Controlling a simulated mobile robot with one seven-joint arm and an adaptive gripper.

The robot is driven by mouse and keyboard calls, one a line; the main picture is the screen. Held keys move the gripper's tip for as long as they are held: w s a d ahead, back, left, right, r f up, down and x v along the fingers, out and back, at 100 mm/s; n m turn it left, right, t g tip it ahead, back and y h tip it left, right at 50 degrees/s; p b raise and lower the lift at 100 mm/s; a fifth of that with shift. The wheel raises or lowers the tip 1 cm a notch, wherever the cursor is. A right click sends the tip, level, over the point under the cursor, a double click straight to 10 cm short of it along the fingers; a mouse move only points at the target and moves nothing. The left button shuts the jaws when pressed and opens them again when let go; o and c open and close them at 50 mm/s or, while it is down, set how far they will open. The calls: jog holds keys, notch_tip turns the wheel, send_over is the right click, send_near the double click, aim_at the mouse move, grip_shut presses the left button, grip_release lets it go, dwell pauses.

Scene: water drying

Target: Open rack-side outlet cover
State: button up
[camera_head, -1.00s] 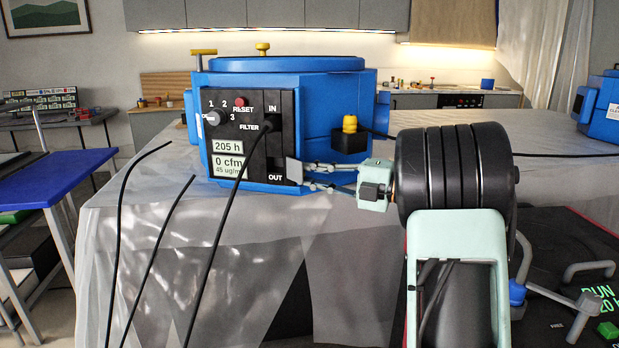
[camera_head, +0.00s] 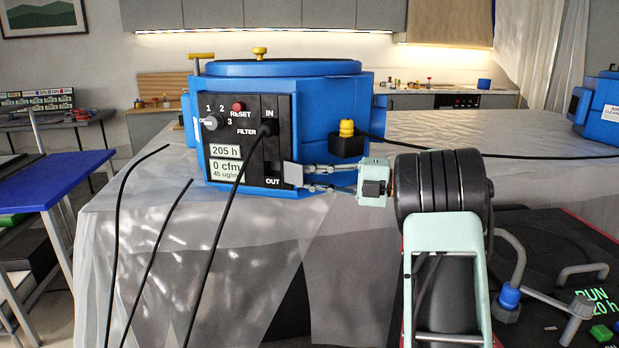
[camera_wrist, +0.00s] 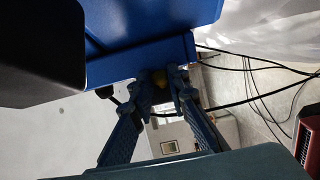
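The blue unit (camera_head: 325,115) stands on the sheet-covered bench with a black front panel (camera_head: 248,105). Next to the panel's "OUT" label, a small grey plate (camera_head: 292,175) sits at the lower right edge; it appears to be the outlet cover. My gripper (camera_head: 308,178) reaches in from the right, its fingertips close beside this plate. Contact cannot be told. In the wrist view my gripper (camera_wrist: 166,82) shows its two fingers angled inward with a narrow gap, and a yellow patch shows between the tips. No held object is visible. The outlet opening is hidden.
A black cable (camera_head: 236,190) plugs into the "IN" port and hangs down the front. A black block with a yellow knob (camera_head: 346,135) sits just above my fingers. Two loose black cables hang at the left. A dark machine (camera_head: 560,260) is at lower right.

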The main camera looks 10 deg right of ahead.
jog(key=o, duration=0.4)
jog(key=v, duration=1.2)
